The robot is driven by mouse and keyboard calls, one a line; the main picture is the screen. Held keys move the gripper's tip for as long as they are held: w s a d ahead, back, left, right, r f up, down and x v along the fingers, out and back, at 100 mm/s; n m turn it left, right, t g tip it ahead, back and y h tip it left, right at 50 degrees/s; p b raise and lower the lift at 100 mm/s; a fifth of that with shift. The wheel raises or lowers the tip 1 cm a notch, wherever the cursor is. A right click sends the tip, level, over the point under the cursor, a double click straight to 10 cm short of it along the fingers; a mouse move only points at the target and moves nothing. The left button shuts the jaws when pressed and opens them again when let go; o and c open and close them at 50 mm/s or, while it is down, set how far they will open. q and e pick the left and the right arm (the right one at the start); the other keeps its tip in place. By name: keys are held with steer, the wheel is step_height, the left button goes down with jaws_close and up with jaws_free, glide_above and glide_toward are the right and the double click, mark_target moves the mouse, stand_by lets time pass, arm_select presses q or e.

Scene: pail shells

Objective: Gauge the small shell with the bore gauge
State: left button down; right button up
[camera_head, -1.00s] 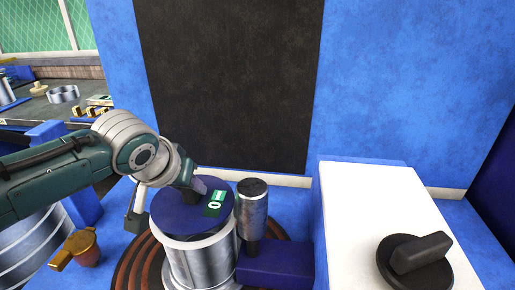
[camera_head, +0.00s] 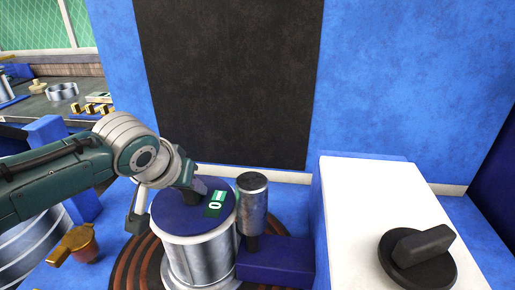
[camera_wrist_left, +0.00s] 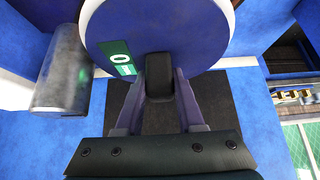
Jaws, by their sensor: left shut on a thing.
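The bore gauge (camera_head: 178,214) is a blue disc with a green label marked with a white 0 and a short black grip on top. It sits over the top of a silvery cylinder, which I take for the small shell (camera_head: 200,262), standing upright. How far the gauge goes into the shell is hidden. My left gripper (camera_head: 192,188) is shut on the grip; the wrist view shows both fingers around the black grip (camera_wrist_left: 159,76) and the blue disc (camera_wrist_left: 190,30) beyond it. My right gripper is not in view.
The shell stands on a brown ringed round plate (camera_head: 150,262). A grey metal cylinder (camera_head: 252,205) on a blue block (camera_head: 278,260) stands close to its right. A white-topped box (camera_head: 365,200) with a black knob (camera_head: 417,258) is farther right. A larger shell (camera_head: 35,245) and a brass piece (camera_head: 78,243) are left.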

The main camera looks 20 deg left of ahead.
arm_select(q)
steer(key=shift+f, duration=0.35)
steer(key=shift+c, duration=2.2)
jaws_free()
steer(key=shift+s+r, duration=0.1)
steer(key=shift+s+r, duration=0.15)
steer(key=shift+r, duration=0.15)
steer(key=p+v, duration=0.2)
steer(key=v, duration=0.7)
